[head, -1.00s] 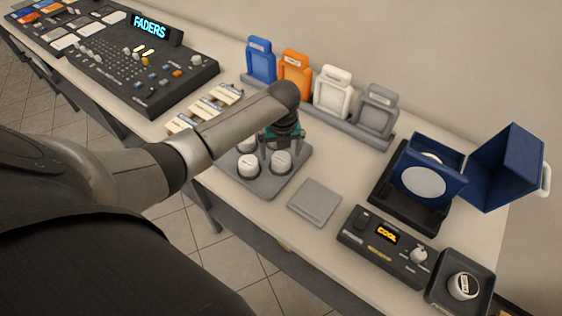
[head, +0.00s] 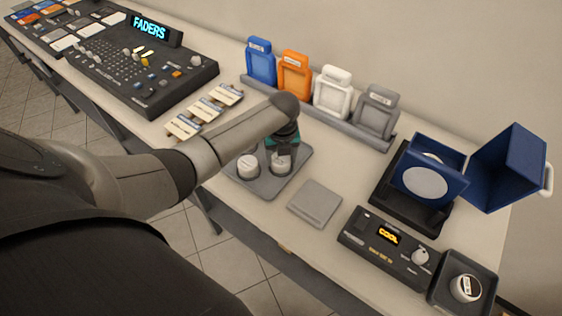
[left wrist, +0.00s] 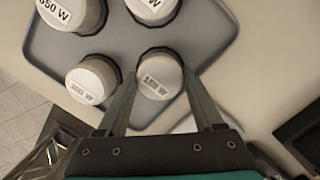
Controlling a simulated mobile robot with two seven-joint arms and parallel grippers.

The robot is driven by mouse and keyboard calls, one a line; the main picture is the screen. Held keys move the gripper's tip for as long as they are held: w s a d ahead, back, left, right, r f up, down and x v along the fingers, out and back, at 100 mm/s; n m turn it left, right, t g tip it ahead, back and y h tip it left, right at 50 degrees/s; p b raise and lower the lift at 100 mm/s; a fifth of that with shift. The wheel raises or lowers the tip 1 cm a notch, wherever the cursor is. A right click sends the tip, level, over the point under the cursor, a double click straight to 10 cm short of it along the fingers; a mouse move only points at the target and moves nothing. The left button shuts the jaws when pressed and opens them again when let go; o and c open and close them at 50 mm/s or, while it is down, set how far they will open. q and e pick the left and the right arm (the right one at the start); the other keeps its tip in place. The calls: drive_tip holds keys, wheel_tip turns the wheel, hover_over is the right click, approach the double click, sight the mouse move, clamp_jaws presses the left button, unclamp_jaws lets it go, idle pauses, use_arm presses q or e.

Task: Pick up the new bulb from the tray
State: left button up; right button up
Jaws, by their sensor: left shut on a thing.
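The grey tray (head: 267,190) stands on the bench and holds several white-capped bulbs. My left gripper (head: 281,150) is over its right side, pointing down, shut on one bulb (head: 281,164). In the left wrist view that bulb (left wrist: 159,75) sits between the two fingers, its label seen upside down and seeming to read 150 W. A bulb marked 300 W (left wrist: 91,81) is just left of it, and two more are at the top, one marked 650 W (left wrist: 70,14). I cannot tell whether the held bulb is clear of its socket. My right gripper is out of view.
A flat grey pad (head: 315,203) lies right of the tray. Beyond are a box showing COOL (head: 385,247), a dark dish (head: 440,290) holding a bulb, and an open blue lamp housing (head: 432,175). Coloured frames (head: 294,75) stand behind; a fader console (head: 140,75) is far left.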

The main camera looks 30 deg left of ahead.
use_arm(q)
drive_tip(key=c, duration=0.7)
drive_tip(key=shift+r, duration=0.1)
